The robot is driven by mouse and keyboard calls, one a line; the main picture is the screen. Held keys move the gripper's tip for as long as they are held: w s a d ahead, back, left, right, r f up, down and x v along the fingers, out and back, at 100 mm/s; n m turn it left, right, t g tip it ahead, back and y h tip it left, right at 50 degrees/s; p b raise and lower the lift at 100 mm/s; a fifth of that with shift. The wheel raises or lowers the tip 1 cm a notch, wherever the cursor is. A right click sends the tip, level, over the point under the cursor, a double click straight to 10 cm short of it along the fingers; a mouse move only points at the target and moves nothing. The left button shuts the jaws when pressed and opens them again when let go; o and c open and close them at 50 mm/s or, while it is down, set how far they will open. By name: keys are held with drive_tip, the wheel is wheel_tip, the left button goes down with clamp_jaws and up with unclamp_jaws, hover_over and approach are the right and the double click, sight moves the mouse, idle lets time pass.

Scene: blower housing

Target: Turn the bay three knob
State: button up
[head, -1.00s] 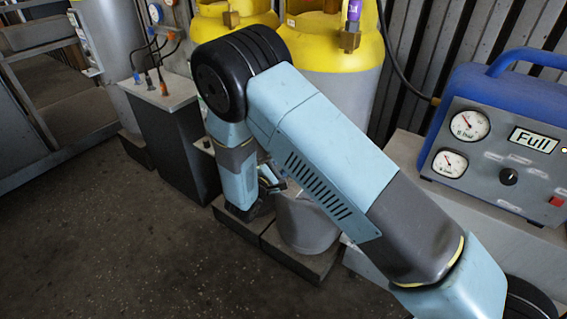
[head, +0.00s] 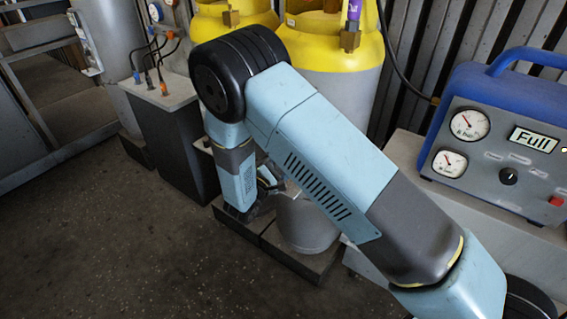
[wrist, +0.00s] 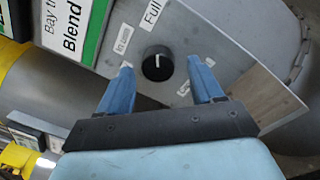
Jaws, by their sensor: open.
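In the wrist view, a round black knob (wrist: 158,63) with a white pointer line sits on a grey panel (wrist: 205,30). The pointer line is roughly upright in the picture. My gripper (wrist: 163,76) is open, with its two blue fingers on either side of the knob in the picture. I cannot tell how far the fingertips are from the panel. A "Full" label stands above the knob, and smaller labels sit to its left and right. A green and white sign (wrist: 72,22) reading "Bay t…" and "Blend" is at upper left. In the head view my arm hides the knob.
Yellow-topped cylinders (head: 330,40) stand behind my arm. A blue machine (head: 500,130) with gauges, a "Full" display and another black knob stands at right. A dark box (head: 170,130) with hoses is at left. The floor at lower left is clear.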

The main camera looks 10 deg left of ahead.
drive_tip(key=v, duration=1.3)
drive_tip(key=w+d+r+m+g+h, duration=0.25)
drive_tip(key=d+r+m+g, duration=0.4)
drive_tip(key=d+r, duration=0.5)
drive_tip(key=w+d+r+m+g+h, duration=0.25)
drive_tip(key=d+r+m+g, duration=0.4)
drive_tip(key=d, duration=0.85)
drive_tip(key=s+d+r+m+t+y, duration=0.1)
drive_tip(key=s+d+r+m+y, duration=0.8)
drive_tip(key=s+d+r, duration=0.8)
drive_tip(key=shift+s+d+r+y, duration=0.4)
drive_tip(key=shift+d+r+y, duration=0.2)
drive_tip(key=shift+r+y, duration=0.55)
